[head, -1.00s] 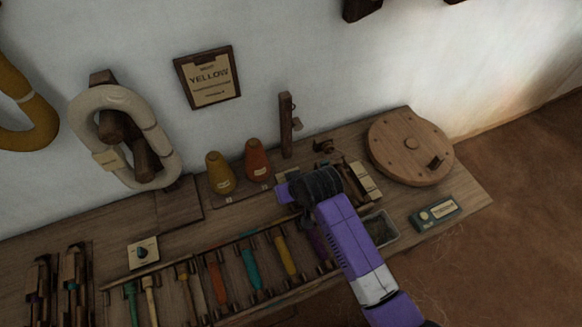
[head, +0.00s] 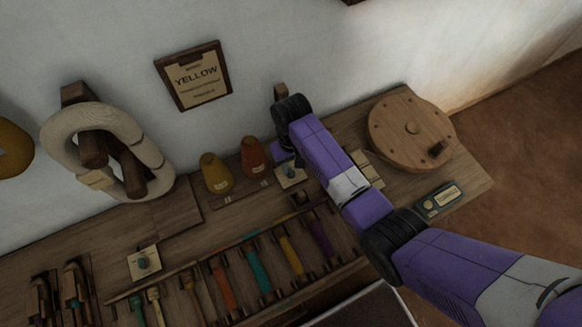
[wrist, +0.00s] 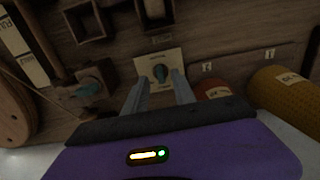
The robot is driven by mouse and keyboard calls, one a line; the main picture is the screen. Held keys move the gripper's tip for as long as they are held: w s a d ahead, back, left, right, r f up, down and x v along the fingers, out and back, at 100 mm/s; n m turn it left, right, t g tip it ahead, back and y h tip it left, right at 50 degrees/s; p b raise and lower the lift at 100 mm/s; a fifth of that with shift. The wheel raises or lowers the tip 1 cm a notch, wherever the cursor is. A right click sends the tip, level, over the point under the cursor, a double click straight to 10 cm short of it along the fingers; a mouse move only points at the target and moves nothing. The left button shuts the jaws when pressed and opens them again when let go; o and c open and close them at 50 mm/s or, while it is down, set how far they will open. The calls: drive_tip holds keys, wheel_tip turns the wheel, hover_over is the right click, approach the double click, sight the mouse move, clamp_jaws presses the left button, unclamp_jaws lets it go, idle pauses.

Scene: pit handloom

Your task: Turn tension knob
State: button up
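In the head view the plate (head: 291,178) shows under my purple hand, right of the orange cone; the fingers are hard to make out there. A similar knob plate (head: 142,264) lies at the bench's left.
Orange (head: 253,158) and yellow (head: 216,174) cones stand close beside the plate. A rack of coloured bobbins (head: 258,270) runs along the front. A round wooden disc (head: 410,125) and a small dark box (head: 438,199) are at the right. The wall is close behind.

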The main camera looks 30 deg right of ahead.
sight(292, 171)
drive_tip(key=shift+f, duration=1.6)
clamp_jaws()
drive_tip(key=shift+n, duration=0.3)
drive_tip(key=n+p, duration=0.2)
drive_tip(key=n, duration=0.3)
drive_tip(key=shift+d+r+n, duration=0.1)
drive_tip(key=shift+n, duration=0.2)
drive_tip(key=n+p, duration=0.1)
drive_tip(key=n, duration=0.4)
drive_tip(key=shift+w+n, duration=0.15)
drive_tip(key=shift+n, duration=0.25)
